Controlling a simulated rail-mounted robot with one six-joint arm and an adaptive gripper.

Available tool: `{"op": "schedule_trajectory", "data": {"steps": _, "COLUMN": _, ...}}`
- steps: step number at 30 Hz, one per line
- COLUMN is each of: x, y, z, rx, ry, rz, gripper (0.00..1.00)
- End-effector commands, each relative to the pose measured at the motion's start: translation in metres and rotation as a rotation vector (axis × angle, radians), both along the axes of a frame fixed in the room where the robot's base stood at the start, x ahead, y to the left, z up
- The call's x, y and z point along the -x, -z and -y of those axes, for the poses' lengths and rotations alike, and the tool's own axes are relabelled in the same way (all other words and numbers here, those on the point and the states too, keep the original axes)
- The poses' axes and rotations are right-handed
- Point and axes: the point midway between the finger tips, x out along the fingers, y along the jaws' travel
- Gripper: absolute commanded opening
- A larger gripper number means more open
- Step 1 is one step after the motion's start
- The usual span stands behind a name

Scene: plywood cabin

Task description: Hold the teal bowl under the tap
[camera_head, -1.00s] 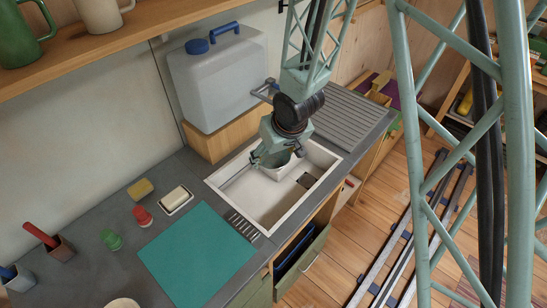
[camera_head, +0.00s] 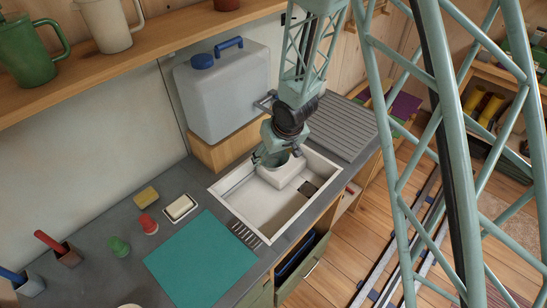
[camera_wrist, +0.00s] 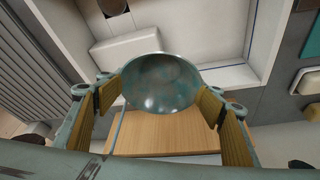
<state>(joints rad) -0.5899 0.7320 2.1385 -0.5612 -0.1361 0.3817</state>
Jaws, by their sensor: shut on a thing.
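My gripper (camera_head: 270,157) is over the back part of the sink and shut on the teal bowl (camera_head: 276,160). In the wrist view the bowl (camera_wrist: 162,82) sits between my two yellow-padded fingers, its round hollow toward the camera and its inside speckled. No water shows in it. A grey fitting (camera_head: 265,101), which looks like the tap, juts out beside the water container, behind and above my gripper. My arm partly hides it, and I cannot tell whether the bowl is directly below its outlet.
The pale sink (camera_head: 244,211) holds a white block (camera_head: 287,178) close to the bowl. A water container (camera_head: 222,92) stands on a wooden block (camera_head: 224,151) behind. A ribbed drainboard (camera_head: 343,127) lies right of the sink. A teal mat (camera_head: 202,262) and small items lie left.

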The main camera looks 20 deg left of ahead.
Motion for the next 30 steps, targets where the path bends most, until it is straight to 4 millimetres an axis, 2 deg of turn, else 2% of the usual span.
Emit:
{"op": "schedule_trajectory", "data": {"steps": 21, "x": -0.037, "y": 0.006, "z": -0.018, "rx": 0.0, "ry": 0.0, "rz": 0.0, "gripper": 0.46}}
{"op": "schedule_trajectory", "data": {"steps": 30, "x": -0.044, "y": 0.009, "z": -0.021, "rx": 0.0, "ry": 0.0, "rz": 0.0, "gripper": 0.46}}
